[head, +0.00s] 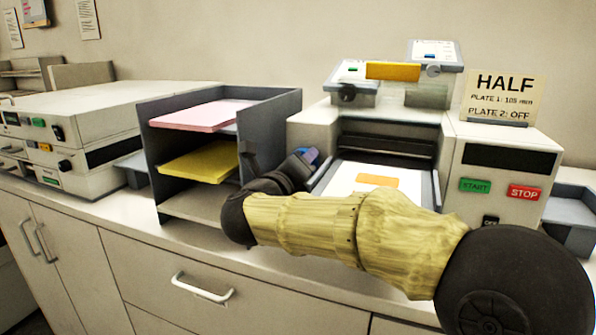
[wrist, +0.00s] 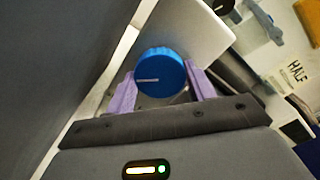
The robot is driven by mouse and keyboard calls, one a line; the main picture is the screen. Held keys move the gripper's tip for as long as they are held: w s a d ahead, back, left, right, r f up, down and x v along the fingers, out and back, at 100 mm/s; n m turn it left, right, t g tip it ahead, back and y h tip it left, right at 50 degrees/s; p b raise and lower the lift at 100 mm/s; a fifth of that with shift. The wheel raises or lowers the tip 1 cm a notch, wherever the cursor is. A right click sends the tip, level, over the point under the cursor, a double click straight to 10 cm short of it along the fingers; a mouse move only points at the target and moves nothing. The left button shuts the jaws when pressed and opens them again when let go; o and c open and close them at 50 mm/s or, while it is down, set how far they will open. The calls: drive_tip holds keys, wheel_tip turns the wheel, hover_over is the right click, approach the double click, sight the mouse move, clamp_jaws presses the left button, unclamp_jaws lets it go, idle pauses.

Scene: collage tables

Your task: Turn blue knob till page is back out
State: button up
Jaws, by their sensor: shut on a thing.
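The blue knob (wrist: 160,66) shows in the wrist view as a round dial with a white line on its face. My gripper (wrist: 160,76) has one purple finger on each side of it and is shut on it. In the head view my gripper (head: 305,157) is at the left side of the laminating-type machine (head: 318,131), and the knob is mostly hidden there. A white page (head: 343,180) with an orange rectangle (head: 377,181) lies on the machine's front tray, partly hidden behind my arm.
A grey shelf rack (head: 172,185) with pink (head: 205,114) and yellow (head: 205,161) sheets stands close left of my gripper. The machine's green START (head: 475,186) and red STOP (head: 524,193) buttons are at right. A sign (head: 504,98) reads HALF. Another machine (head: 80,130) stands far left.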

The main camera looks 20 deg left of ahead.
drive_tip(key=shift+f, duration=0.1)
drive_tip(key=o, duration=1)
drive_tip(key=s+a+b, duration=0.1)
drive_tip(key=s, duration=1.6)
drive_tip(key=shift+s+a, duration=0.2)
